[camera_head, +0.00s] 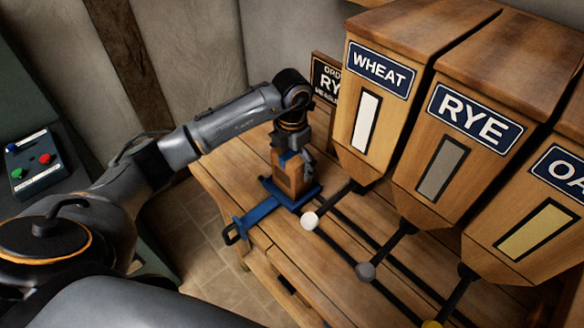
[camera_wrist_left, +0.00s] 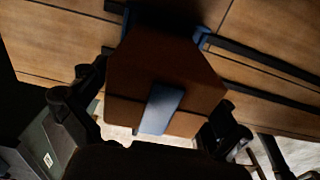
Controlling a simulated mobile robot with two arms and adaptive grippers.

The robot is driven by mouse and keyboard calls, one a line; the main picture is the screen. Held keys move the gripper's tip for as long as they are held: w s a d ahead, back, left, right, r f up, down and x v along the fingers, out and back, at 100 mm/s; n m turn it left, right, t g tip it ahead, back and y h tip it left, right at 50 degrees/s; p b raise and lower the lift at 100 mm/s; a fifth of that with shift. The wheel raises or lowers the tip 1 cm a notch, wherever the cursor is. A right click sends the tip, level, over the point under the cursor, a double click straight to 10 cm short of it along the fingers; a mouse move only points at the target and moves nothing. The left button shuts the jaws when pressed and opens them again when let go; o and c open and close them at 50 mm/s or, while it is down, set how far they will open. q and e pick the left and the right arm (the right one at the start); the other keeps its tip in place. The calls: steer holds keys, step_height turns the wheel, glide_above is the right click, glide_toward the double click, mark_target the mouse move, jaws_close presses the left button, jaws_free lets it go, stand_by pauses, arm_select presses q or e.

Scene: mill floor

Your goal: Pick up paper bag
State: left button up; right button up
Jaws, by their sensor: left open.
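The brown paper bag (camera_head: 287,178) stands upright on a blue stand (camera_head: 262,209) on the wooden table. It has a blue patch on it. My left gripper (camera_head: 294,148) comes down from above at the top of the bag and hides part of it. In the left wrist view the bag (camera_wrist_left: 160,75) sits between the two dark open fingers of the gripper (camera_wrist_left: 150,118), one on each side. I cannot tell whether either finger touches it. My right gripper is not in view.
Wooden hoppers labelled WHEAT (camera_head: 352,140) and RYE (camera_head: 420,180), and a third one, stand close on the right. Dark rods with round knobs (camera_head: 309,221) reach across the table. A sign (camera_head: 325,80) stands behind the gripper. A button box (camera_head: 38,165) is at far left.

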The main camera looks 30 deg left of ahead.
arm_select(q)
steer(key=shift+f, duration=1.05)
steer(key=c, duration=1.4)
steer(key=shift+o, duration=0.2)
